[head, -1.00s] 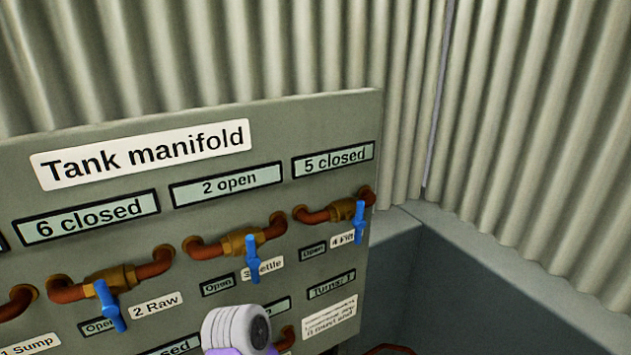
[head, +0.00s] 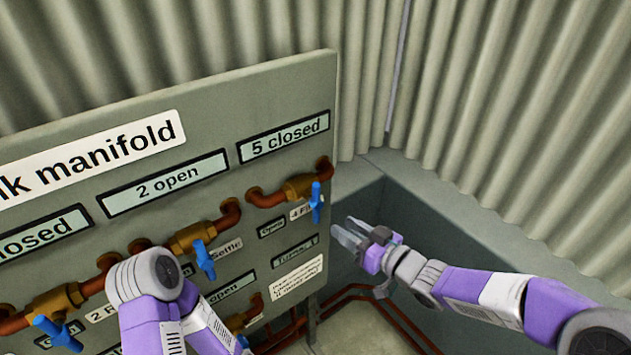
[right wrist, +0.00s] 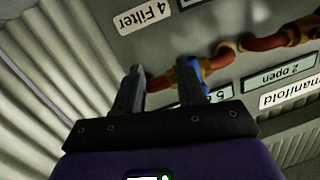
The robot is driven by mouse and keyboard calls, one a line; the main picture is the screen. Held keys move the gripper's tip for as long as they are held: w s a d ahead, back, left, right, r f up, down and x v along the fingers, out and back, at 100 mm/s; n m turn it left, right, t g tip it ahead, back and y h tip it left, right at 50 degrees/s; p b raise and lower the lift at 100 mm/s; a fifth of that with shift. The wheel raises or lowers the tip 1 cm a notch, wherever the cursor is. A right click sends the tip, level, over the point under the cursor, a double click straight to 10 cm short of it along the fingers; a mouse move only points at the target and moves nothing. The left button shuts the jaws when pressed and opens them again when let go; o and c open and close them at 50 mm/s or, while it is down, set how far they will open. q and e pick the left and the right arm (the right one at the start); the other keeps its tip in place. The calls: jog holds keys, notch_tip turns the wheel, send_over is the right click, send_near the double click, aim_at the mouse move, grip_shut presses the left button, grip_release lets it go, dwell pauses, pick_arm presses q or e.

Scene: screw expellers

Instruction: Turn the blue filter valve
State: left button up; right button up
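The filter valve is the rightmost on the grey panel, with a blue handle (head: 315,202) hanging down from a brass body on a copper pipe. Its "4 Filter" label (right wrist: 144,16) shows upside down in the right wrist view. My right gripper (head: 346,233) is open and empty, just right of the panel's edge and a little below the handle. In the right wrist view its two fingers (right wrist: 160,88) stand apart, and one partly covers the blue handle (right wrist: 197,72). I see no contact. My left arm shows at the lower left; its gripper is not in view.
The Settle valve (head: 204,260) and another blue-handled valve (head: 58,332) sit further left on the panel. The display above the filter valve reads "5 closed" (head: 284,137). Reddish pipes (head: 365,292) run low beside the panel. A corrugated wall stands behind.

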aim_at(316, 201)
notch_tip(316, 201, up, 8)
jog(key=s+a+n+y, duration=0.1)
jog(key=s+n+y, duration=0.1)
jog(key=s+n, duration=0.1)
jog(key=shift+n+g, duration=0.3)
jog(key=x, duration=0.8)
jog(key=shift+s+r, duration=0.1)
jog(key=shift+r, duration=0.3)
grip_shut()
